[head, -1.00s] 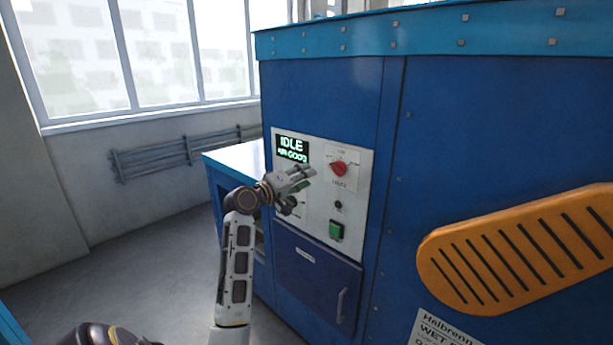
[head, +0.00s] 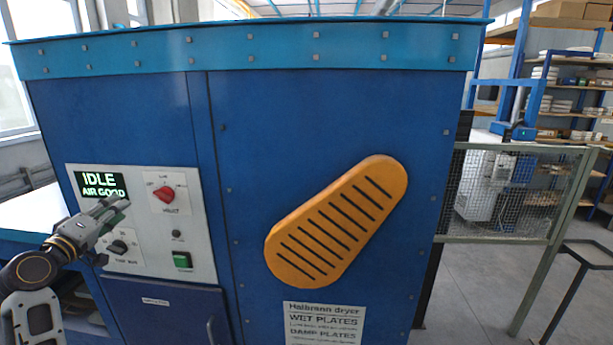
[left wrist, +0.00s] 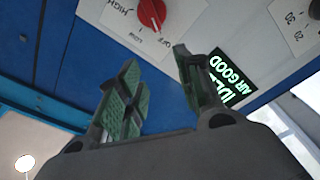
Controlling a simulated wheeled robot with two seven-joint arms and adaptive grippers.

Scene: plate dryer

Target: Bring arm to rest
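My left gripper (head: 122,205) is in front of the control panel (head: 150,235), left of the red selector knob (head: 163,193) and just below the lit display (head: 101,186). The display reads IDLE, AIR GOOD. In the left wrist view my left gripper (left wrist: 158,62) has its two fingers apart with nothing between them. The red knob (left wrist: 152,12) shows beyond the fingertips, and the display (left wrist: 232,78) is at their right. My left arm comes in from the lower left. My right gripper is not in view.
A dark timer knob (head: 119,247) and a green button (head: 182,261) are on the panel. An orange slotted guard (head: 337,222) is on the blue dryer (head: 300,110). A mesh fence (head: 515,195) and shelves (head: 575,85) are at right, with open floor in front.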

